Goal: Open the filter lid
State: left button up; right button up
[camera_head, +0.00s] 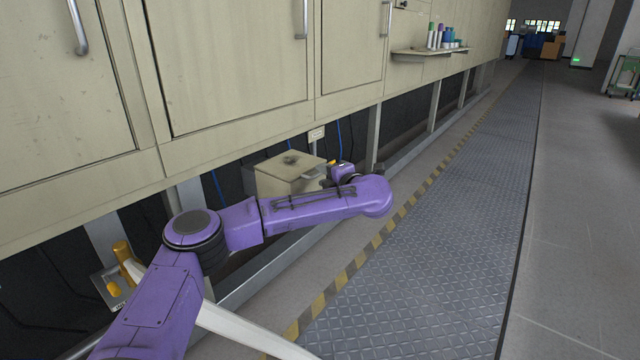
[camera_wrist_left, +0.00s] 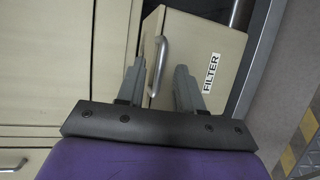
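In the left wrist view the box (camera_wrist_left: 200,40) shows a "FILTER" label (camera_wrist_left: 211,73) and a curved metal handle (camera_wrist_left: 159,62). The lid looks shut. My left gripper (camera_wrist_left: 161,78) is open, with its two fingers apart on either side of the handle; I cannot tell whether they touch it. In the head view my left forearm hides part of the box front. My right gripper is not in view.
The beige cabinet (camera_head: 230,60) overhangs the box, with metal door handles. A small shelf (camera_head: 430,53) holds bottles at the back. A yellow-handled item (camera_head: 124,262) is at the lower left. The metal walkway (camera_head: 450,230) on the right is clear.

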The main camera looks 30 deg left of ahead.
aim_at(320, 173)
pick_arm(q)
jog(key=x, duration=0.3)
jog(key=shift+w+a+b, duration=0.1)
jog(key=shift+a+b, duration=0.05)
jog(key=shift+b, duration=0.25)
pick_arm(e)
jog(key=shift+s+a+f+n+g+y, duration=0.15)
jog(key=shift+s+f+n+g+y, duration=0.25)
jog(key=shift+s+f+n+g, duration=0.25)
pick_arm(q)
grip_shut()
